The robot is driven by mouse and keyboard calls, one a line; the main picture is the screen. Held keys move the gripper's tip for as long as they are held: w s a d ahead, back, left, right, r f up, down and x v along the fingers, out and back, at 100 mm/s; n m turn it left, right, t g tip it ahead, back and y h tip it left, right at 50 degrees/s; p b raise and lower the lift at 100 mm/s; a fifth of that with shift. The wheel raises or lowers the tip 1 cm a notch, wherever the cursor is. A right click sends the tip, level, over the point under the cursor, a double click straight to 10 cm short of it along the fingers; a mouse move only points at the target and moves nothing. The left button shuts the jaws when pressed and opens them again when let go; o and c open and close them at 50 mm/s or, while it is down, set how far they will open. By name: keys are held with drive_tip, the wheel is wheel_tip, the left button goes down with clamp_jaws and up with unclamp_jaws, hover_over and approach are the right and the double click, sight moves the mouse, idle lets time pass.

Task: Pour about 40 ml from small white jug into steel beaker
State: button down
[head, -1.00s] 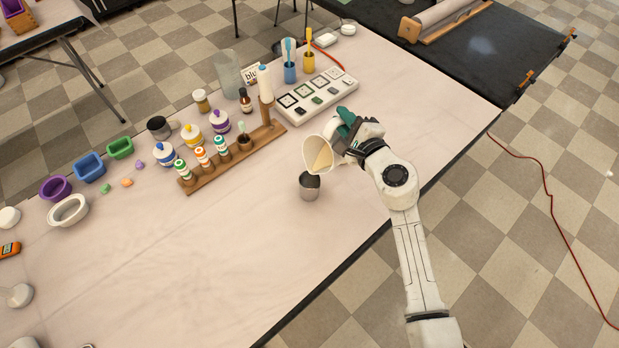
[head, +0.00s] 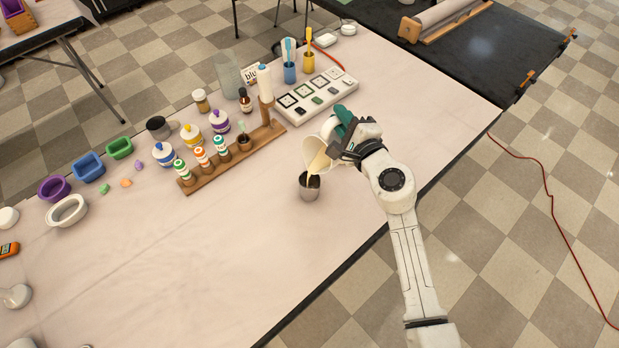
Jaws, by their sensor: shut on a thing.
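The small white jug (head: 314,151) is tilted well over, mouth toward the lower left. Cream-coloured liquid shows inside it and a pale stream (head: 315,171) runs from its lip into the steel beaker. The steel beaker (head: 309,190) stands upright on the table just below the jug's lip; its inside looks dark and its liquid level cannot be told. My gripper (head: 342,138) is shut on the jug from the right side and holds it above the table. The green fingers hide part of the jug; its handle is not clearly visible.
A wooden rack (head: 232,160) with small bottles stands behind and left of the beaker. A pale tray (head: 316,97) with square pieces lies behind the jug. Coloured jars and moulds (head: 88,167) sit at the left. The table in front and left of the beaker is clear.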

drive_tip(key=shift+s+a+r+n+t+b, duration=0.3)
drive_tip(key=shift+s+a+r+n+b, duration=0.1)
drive_tip(key=shift+s+a+r+n, duration=0.15)
idle(1.5)
drive_tip(key=shift+w+d+f+m+g+p, duration=0.5)
drive_tip(key=shift+w+d+f+m+p, duration=0.35)
drive_tip(key=shift+w+d+f+m, duration=0.25)
drive_tip(key=shift+d+f, duration=0.1)
drive_tip(key=shift+f, duration=0.15)
drive_tip(key=shift+w, duration=0.1)
